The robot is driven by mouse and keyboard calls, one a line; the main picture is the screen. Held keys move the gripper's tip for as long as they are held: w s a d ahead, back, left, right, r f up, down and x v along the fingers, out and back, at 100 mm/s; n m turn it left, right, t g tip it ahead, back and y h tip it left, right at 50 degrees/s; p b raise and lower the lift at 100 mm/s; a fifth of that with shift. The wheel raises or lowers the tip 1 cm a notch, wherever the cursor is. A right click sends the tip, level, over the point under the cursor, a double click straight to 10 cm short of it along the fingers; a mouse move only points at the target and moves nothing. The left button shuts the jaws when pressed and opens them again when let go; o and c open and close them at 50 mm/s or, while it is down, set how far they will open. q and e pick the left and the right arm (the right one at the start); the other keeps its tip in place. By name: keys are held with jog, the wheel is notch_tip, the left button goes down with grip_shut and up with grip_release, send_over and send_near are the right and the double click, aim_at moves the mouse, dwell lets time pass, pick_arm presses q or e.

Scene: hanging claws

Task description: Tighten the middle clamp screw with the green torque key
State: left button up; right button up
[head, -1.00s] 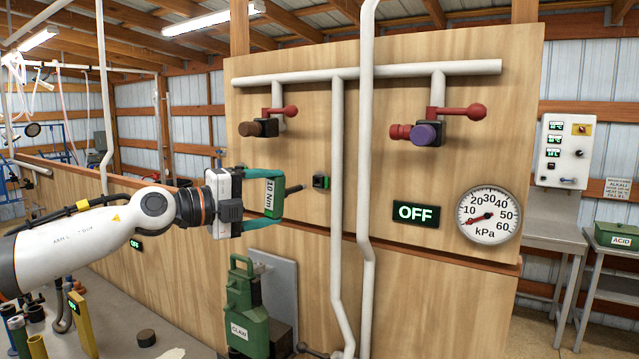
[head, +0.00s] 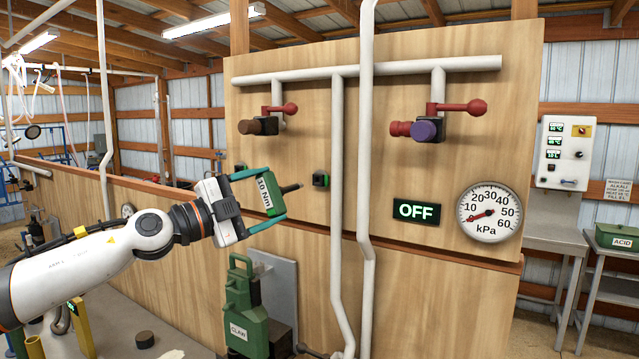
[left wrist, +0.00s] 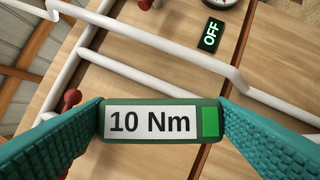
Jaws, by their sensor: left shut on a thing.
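The green torque key, labelled "10 Nm" (head: 266,194), is held between the teal fingers of my left gripper (head: 270,193). In the left wrist view the key (left wrist: 160,120) spans the gap between both fingers. A green device labelled "CLAW" (head: 244,310) stands below, in front of a grey plate. I cannot make out which part is the middle clamp screw. My right gripper is not in view.
White pipes (head: 337,200) run down the panel right of the key. Two red-handled valves (head: 270,122) (head: 432,128) sit above. An OFF sign (head: 416,212) and a kPa gauge (head: 488,213) are at right.

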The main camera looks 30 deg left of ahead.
pick_arm(q)
jog(key=shift+f+n, duration=0.15)
jog(key=shift+n, duration=0.15)
jog(key=n+b, duration=0.1)
jog(key=n+t+b, duration=0.1)
jog(key=n, duration=0.1)
jog(key=n+t+y+b, duration=0.1)
jog(key=shift+f+n, duration=0.25)
jog(key=shift+n, duration=0.15)
jog(key=shift+d+r+n+b, duration=0.1)
jog(key=shift+n+b, duration=0.3)
jog(key=shift+n, duration=0.2)
jog(key=shift+r+n+t+y, duration=0.15)
jog(key=shift+n+t+y, duration=0.15)
jog(key=shift+y, duration=0.1)
jog(key=shift+r, duration=0.15)
